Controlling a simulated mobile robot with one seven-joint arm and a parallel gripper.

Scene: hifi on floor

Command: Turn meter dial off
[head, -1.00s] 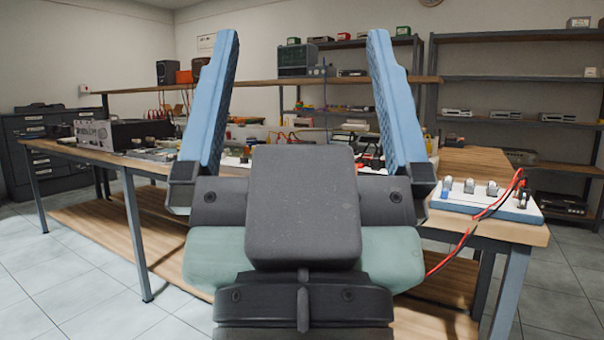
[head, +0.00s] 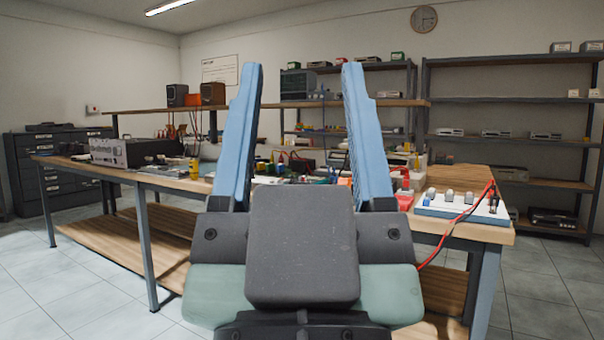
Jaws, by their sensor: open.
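My gripper (head: 303,66) is open and empty in the middle of the head view. Its two blue fingers stand upright and apart, with the workbench behind them. I cannot pick out a meter with its dial for certain. Several small coloured items lie on the bench between and behind the fingers, too small to tell. My gripper's body hides part of the bench's near middle.
The wooden workbench (head: 178,183) spans the view. A black-and-grey instrument (head: 118,152) stands at its left. A white board with knobs and red and black leads (head: 462,209) lies at its right corner. Metal shelves (head: 510,139) stand behind. Tiled floor is clear at front left.

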